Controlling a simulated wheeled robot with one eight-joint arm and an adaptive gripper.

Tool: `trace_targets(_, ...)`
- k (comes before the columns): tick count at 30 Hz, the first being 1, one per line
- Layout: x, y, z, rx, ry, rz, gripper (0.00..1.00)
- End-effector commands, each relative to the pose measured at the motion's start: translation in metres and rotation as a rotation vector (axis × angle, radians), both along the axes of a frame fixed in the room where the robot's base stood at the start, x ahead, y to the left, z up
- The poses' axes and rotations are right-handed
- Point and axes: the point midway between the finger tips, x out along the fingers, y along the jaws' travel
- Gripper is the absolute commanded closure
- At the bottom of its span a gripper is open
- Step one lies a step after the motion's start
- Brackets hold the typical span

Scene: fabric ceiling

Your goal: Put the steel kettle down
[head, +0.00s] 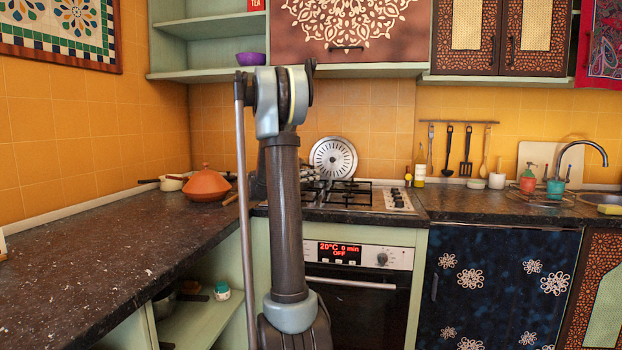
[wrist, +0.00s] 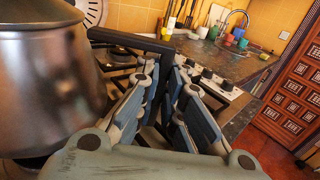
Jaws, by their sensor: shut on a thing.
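The steel kettle (wrist: 50,85) fills the left side of the wrist view, with its lid at the top edge. Its dark bar-like handle (wrist: 130,41) sticks out to the right, across the tips of my gripper (wrist: 163,78). My gripper is shut on this handle, with the kettle body beside the fingers. The kettle's underside is mostly out of frame, so I cannot tell whether it touches the surface below. In the head view my arm stands in front of the hob (head: 385,197), and I cannot make out the kettle there.
An orange tagine (head: 206,186) and a pale pan (head: 172,183) stand on the counter left of the hob. A round perforated metal disc (head: 333,159) leans on the wall behind. The left counter (head: 95,250) is largely clear. Cups and a sink tap (head: 580,150) are at right.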

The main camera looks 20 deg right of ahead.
Motion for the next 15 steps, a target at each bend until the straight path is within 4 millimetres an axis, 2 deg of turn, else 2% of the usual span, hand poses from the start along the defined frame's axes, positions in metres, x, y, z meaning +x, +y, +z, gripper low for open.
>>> trace_targets(8,-0.0002,-0.0011,-0.0041,-0.001,-0.001,-0.001,1.0)
trace_targets(9,-0.0002,-0.0011,-0.0039,-0.001,-0.001,-0.001,0.83)
trace_targets(11,-0.0002,-0.0011,-0.0039,-0.001,-0.001,-0.001,0.69)
trace_targets(15,-0.0002,-0.001,-0.0041,-0.001,0.0,-0.001,0.69)
